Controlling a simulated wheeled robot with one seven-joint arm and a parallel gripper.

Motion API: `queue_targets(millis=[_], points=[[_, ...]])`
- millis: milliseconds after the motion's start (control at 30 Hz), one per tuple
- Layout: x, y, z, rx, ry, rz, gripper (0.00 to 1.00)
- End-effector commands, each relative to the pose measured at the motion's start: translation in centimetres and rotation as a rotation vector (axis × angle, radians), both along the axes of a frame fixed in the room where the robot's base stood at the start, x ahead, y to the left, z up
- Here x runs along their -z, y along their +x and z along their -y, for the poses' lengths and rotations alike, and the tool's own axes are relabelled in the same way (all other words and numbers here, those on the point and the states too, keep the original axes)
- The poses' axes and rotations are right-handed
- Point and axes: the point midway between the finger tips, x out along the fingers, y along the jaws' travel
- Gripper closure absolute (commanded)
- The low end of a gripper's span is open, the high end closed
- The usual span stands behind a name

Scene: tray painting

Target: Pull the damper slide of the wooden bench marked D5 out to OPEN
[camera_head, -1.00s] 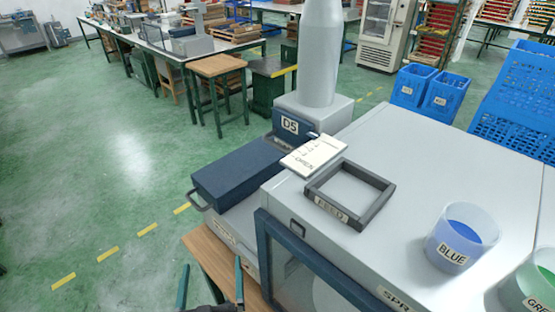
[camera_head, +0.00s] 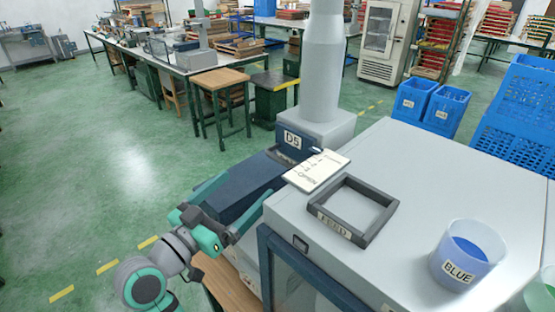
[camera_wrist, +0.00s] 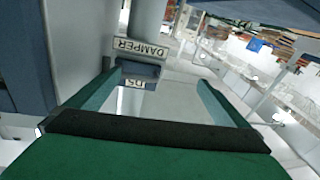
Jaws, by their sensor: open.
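The D5 plate (camera_head: 291,139) is on a dark blue housing at the foot of a grey column. A white scale card (camera_head: 316,170) with OPEN at its near end lies beside it, and a small pale tip (camera_head: 316,150) sits at the card's far end. A long dark blue block (camera_head: 240,192) runs from the housing toward me. My gripper (camera_head: 247,185) is open, its fingers along the block's two sides in the head view; contact cannot be told. In the wrist view the DAMPER label (camera_wrist: 141,48) and D5 plate (camera_wrist: 133,83) appear upside down beyond the fingertips.
A grey cabinet with a dark FEED frame (camera_head: 352,209) and a BLUE cup (camera_head: 467,254) stands to the right. A wooden top (camera_head: 220,280) shows below. The green floor at left is clear; blue crates (camera_head: 428,101) stand behind.

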Motion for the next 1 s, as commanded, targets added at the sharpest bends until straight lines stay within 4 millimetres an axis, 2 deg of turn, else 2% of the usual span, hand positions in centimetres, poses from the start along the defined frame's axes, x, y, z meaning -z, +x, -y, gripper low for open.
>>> queue_targets(millis=[33, 200, 467, 667, 1000], points=[[-1.4, -0.3, 0.2, 0.031, 0.027, 0.010, 0.01], [-3.6, -1.5, 0.8, 0.114, 0.099, 0.014, 0.01], [-4.6, -2.0, 1.5, 0.160, 0.143, 0.013, 0.01], [-4.6, -0.3, 3.4, 0.164, 0.143, 0.012, 0.01], [-4.6, 3.8, 7.6, 0.165, 0.142, 0.013, 0.01]])
